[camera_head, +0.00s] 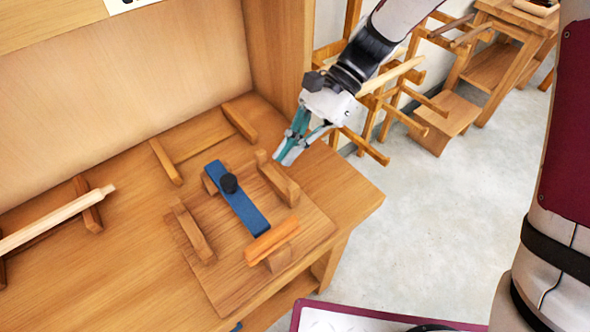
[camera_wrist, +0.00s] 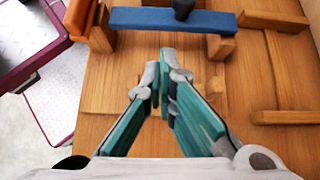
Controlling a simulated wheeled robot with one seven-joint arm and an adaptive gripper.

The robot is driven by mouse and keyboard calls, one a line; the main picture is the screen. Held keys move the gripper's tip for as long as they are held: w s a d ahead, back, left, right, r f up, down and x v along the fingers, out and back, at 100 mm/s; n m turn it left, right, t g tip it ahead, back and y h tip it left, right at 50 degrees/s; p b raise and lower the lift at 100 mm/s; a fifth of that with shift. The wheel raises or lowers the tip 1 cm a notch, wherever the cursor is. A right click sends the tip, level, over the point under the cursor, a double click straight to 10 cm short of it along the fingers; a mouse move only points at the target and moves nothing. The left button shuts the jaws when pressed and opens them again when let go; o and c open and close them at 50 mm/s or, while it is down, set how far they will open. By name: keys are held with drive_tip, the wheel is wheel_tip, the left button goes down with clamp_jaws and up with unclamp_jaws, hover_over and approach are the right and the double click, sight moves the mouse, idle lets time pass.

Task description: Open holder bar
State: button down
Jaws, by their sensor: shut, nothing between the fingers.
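The holder bar (camera_head: 238,200) is a blue flat bar with a dark round knob (camera_head: 229,183). It lies across a wooden holder with side blocks on a square wooden board (camera_head: 225,278). In the wrist view the blue bar (camera_wrist: 158,20) spans the top, its knob (camera_wrist: 183,9) partly cut off by the frame edge. My gripper (camera_head: 283,161) is shut and empty, above the bench near its right side, to the right of the bar and apart from it. In the wrist view my gripper's teal fingers (camera_wrist: 164,80) point toward the bar, with nothing between the tips.
An orange wooden piece (camera_head: 271,240) sits at the near end of the bar. Wooden rests (camera_head: 240,122) stand at the back, and a pale rod (camera_head: 55,220) lies at the left. Wooden stools (camera_head: 440,125) stand beyond the bench on the right. The grey floor between is clear.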

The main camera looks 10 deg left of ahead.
sight(233, 190)
drive_tip(key=x, duration=0.5)
drive_tip(key=b+x, duration=0.1)
drive_tip(key=x, duration=0.4)
drive_tip(key=shift+w+d+f, duration=0.1)
drive_tip(key=shift+w+f, duration=0.1)
drive_tip(key=shift+f, duration=0.15)
drive_tip(key=shift+r+m, duration=0.1)
drive_tip(key=shift+m, duration=0.2)
